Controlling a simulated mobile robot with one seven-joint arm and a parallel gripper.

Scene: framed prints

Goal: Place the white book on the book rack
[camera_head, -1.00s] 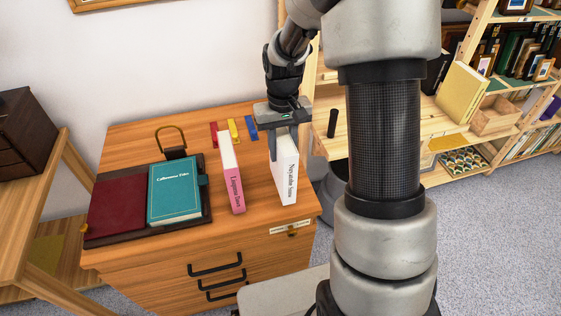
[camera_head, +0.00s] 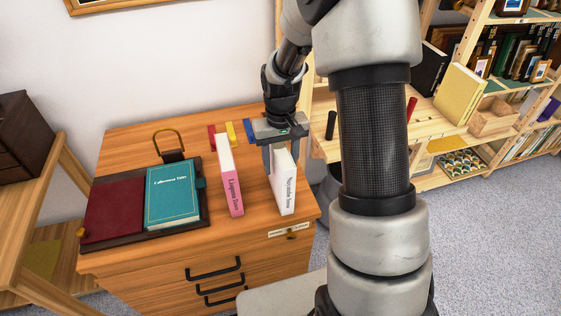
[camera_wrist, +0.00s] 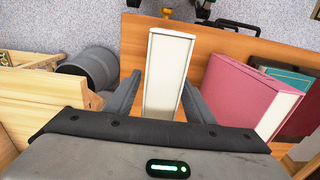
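The white book (camera_head: 286,185) stands upright on the wooden cabinet top (camera_head: 130,145), near its right front corner, spine to the front. My gripper (camera_head: 281,155) points down over it, with a finger at either side of the book's upper part. In the wrist view the book (camera_wrist: 164,75) lies between my gripper's spread fingers (camera_wrist: 164,77); they are close to its sides, with no clear grip on it. The book rack (camera_head: 440,115) is the light wooden shelf at the right, partly hidden by my arm; a black book (camera_head: 429,68) and a yellow book (camera_head: 460,95) stand on it.
A pink book (camera_head: 230,180) stands just left of the white book. A teal book (camera_head: 173,193) lies on a dark red folder (camera_head: 112,210) farther left. Red, yellow and blue items (camera_head: 231,132) lie behind. A grey bin (camera_wrist: 90,70) stands between cabinet and rack.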

